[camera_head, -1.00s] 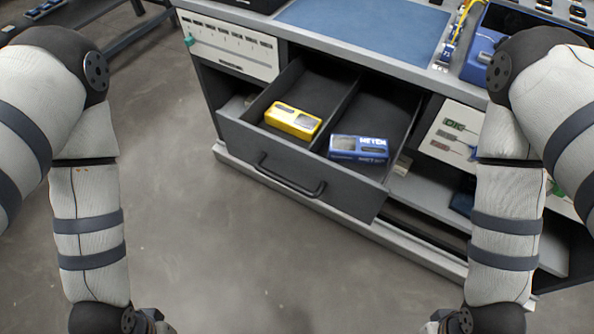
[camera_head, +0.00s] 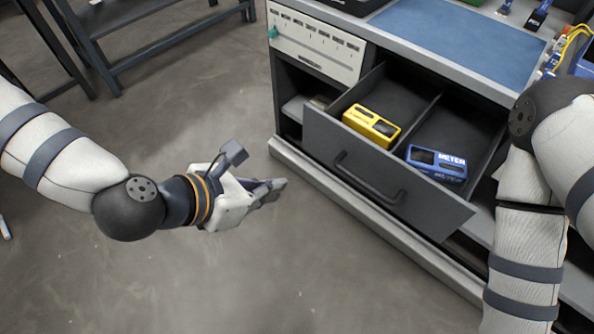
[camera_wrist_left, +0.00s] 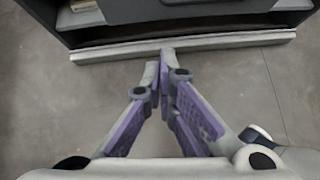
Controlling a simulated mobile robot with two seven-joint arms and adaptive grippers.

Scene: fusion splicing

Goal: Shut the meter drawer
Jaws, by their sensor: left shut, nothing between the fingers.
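The meter drawer (camera_head: 325,142) is dark grey and pulled out from the workbench, with a dark bar handle (camera_head: 368,180) on its front. Inside, a yellow meter (camera_head: 371,125) lies in the left compartment and a blue meter (camera_head: 436,162) in the right one. My left gripper (camera_head: 280,187) is shut and empty, to the left of the drawer front and apart from it. In the left wrist view its fingertips (camera_wrist_left: 160,68) come together in front of the bench's base. My right arm shows at the right edge; its gripper is out of view.
The workbench has a blue mat (camera_head: 455,35) on top and a pale panel (camera_head: 316,45) left of the drawer. A light plinth (camera_head: 345,200) runs along its foot. A dark rack (camera_head: 150,30) stands at the back left. The floor before the bench is clear.

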